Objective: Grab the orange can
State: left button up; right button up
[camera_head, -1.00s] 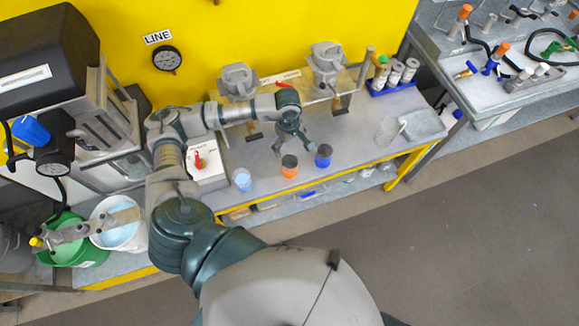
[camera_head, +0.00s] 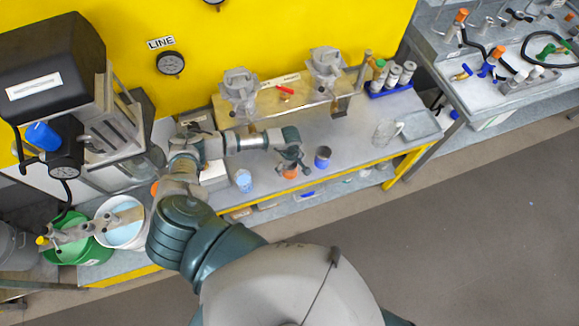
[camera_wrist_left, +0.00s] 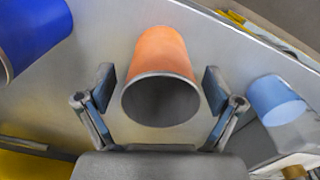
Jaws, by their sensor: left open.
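The orange can (camera_head: 291,173) stands near the front edge of the workbench, partly hidden by my left gripper (camera_head: 293,165) in the head view. In the left wrist view the orange can (camera_wrist_left: 163,52) is in the middle, with its dark open mouth towards the palm. My left gripper (camera_wrist_left: 159,85) is open, with one finger on each side of the can. Gaps show between the fingers and the can, and it is not gripped. My right gripper is not in view.
A blue can (camera_head: 323,157) stands close on the right of the orange one, and a light blue cup (camera_head: 244,180) on the left. A glass jug (camera_head: 385,133) and grey tray (camera_head: 421,125) are farther right. Machines (camera_head: 240,92) stand along the back.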

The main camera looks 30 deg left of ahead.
pick_arm(q)
jog(key=shift+f, duration=0.75)
jog(key=c, duration=1.2)
jog(key=shift+o, duration=0.2)
jog(key=shift+r, duration=0.1)
